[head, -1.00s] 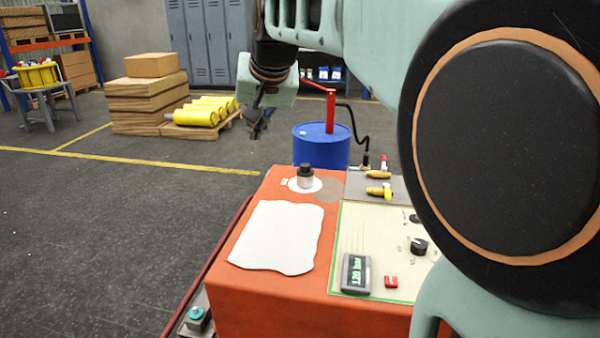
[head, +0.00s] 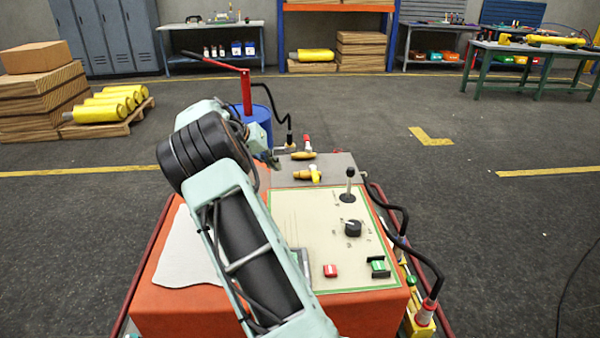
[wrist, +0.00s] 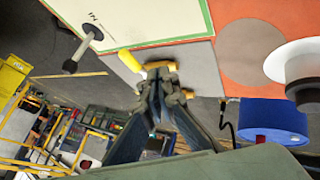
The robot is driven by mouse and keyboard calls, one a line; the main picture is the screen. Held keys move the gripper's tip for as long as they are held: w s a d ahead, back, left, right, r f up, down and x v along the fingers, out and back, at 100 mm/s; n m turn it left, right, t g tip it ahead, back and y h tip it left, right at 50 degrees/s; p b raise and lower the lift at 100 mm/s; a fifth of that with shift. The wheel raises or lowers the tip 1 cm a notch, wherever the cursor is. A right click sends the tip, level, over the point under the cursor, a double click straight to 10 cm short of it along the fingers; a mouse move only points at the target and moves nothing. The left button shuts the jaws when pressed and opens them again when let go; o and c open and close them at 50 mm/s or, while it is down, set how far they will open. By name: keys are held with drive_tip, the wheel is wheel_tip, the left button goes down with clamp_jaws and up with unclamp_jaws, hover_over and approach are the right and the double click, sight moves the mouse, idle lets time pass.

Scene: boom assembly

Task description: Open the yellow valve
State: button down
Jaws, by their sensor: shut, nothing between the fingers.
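The yellow valve (head: 315,175) is a brass fitting with a bright yellow handle on the grey plate of the orange console. A second brass fitting (head: 303,155) lies just behind it. My gripper (head: 273,160) is low over the plate, left of the valve in the head view, partly hidden by my arm. In the wrist view my gripper (wrist: 160,80) is shut and empty. Its tips overlap the brass part there, and the valve's yellow handle (wrist: 130,61) shows just left of them. I cannot tell whether the tips touch the valve.
A blue drum (head: 260,115) with a red pump handle (head: 246,90) stands behind the console. Black hoses run along the right side.

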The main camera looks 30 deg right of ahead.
sight(314, 174)
drive_tip(key=shift+d+f, duration=0.4)
drive_tip(key=shift+d, duration=0.05)
drive_tip(key=x, duration=0.9)
drive_tip(key=shift+d+f, duration=0.1)
drive_tip(key=shift+f, duration=0.05)
drive_tip(key=d, duration=0.1)
drive_tip(key=s+d, duration=0.1)
drive_tip(key=d, duration=0.1)
drive_tip(key=shift+s, duration=0.15)
drive_tip(key=shift+s+d, duration=0.15)
drive_tip(key=shift+d, duration=0.3)
